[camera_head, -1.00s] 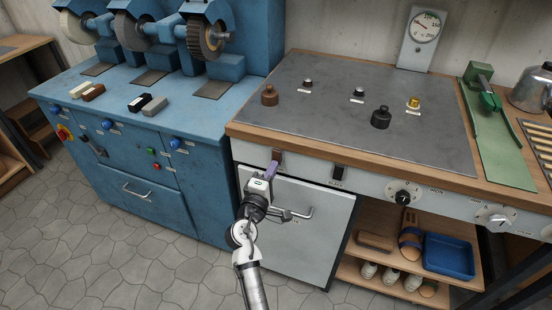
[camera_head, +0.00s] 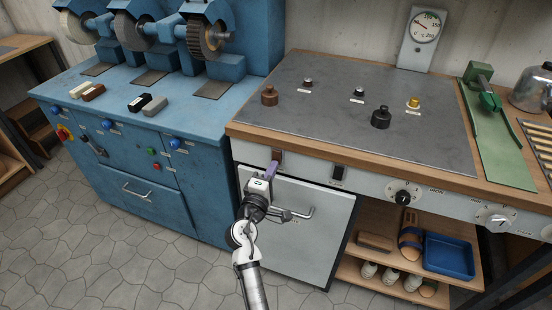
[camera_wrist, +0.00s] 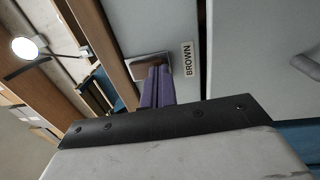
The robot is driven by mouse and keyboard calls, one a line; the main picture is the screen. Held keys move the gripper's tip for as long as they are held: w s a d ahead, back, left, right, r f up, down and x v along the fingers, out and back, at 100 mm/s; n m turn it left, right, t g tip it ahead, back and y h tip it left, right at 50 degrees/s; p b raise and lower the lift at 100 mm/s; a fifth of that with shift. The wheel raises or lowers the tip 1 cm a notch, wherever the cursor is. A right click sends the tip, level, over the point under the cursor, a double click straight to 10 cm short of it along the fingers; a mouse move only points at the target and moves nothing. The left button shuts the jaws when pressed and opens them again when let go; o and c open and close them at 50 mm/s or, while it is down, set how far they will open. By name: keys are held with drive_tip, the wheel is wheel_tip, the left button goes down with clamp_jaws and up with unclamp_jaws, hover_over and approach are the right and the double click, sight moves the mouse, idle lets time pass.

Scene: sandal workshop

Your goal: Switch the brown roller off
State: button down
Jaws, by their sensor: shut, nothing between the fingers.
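A brown rocker switch (camera_head: 278,153) sits on the pale front panel of the bench. In the wrist view the switch (camera_wrist: 150,66) shows beside a label reading "BROWN" (camera_wrist: 187,59). My gripper (camera_head: 273,167) is shut and empty, its purple fingers pointing at the switch. In the wrist view the fingertips (camera_wrist: 158,72) overlap the switch's lower edge; I cannot tell whether they touch it. The fingers hide part of the switch, and its on or off position is not clear. A brown knobbed piece (camera_head: 269,97) stands on the grey bench top above.
A black switch (camera_head: 338,173) is to the right on the same panel. A cabinet door handle (camera_head: 298,214) sticks out close to my wrist. The blue grinding machine (camera_head: 150,132) stands to the left. A black dial (camera_head: 403,197) is farther right. The floor in front is clear.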

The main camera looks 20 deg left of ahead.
drive_tip(key=shift+w, duration=0.2)
idle(0.6)
drive_tip(key=s+b, duration=0.1)
drive_tip(key=s, duration=0.7)
drive_tip(key=shift+a, duration=0.15)
idle(0.3)
